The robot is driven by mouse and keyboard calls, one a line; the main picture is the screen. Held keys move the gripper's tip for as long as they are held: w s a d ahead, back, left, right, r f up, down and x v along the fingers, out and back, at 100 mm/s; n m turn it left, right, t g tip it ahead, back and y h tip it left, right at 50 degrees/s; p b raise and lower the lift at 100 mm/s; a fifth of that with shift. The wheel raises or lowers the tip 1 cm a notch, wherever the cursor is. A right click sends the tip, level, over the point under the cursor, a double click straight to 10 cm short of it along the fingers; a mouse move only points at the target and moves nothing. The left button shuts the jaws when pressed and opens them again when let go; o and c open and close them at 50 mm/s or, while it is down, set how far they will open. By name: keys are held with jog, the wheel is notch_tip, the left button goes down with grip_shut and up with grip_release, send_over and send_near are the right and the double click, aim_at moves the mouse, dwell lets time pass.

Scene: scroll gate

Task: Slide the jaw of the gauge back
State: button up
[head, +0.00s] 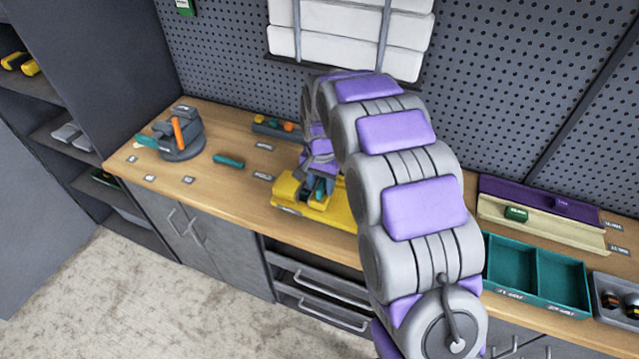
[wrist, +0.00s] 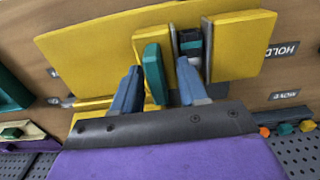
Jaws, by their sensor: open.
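The yellow gauge (head: 335,212) lies on the wooden bench, partly hidden behind my arm in the head view. In the wrist view its long yellow body (wrist: 90,45) carries two raised yellow blocks, one at the middle (wrist: 168,65) and one at the right (wrist: 243,45). A dark slot with a teal piece (wrist: 190,43) and grey plates lies between them. A teal tab (wrist: 153,72) stands at the left side of the middle block. My gripper (wrist: 158,78) is open, with its blue-grey fingers on either side of the tab and middle block. I cannot tell whether they touch. It also shows in the head view (head: 318,188).
A dark round fixture with an orange part (head: 180,135) stands at the bench's left. A teal bar (head: 229,161) and small labels lie between. Teal bins (head: 537,275) and purple and cream boards (head: 540,212) are at the right. A pegboard wall (head: 510,90) rises behind.

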jog(key=shift+d, duration=0.45)
jog(key=c, duration=0.3)
jog(key=shift+a, duration=0.5)
jog(key=c, duration=0.4)
jog(key=shift+d, duration=0.1)
grip_shut()
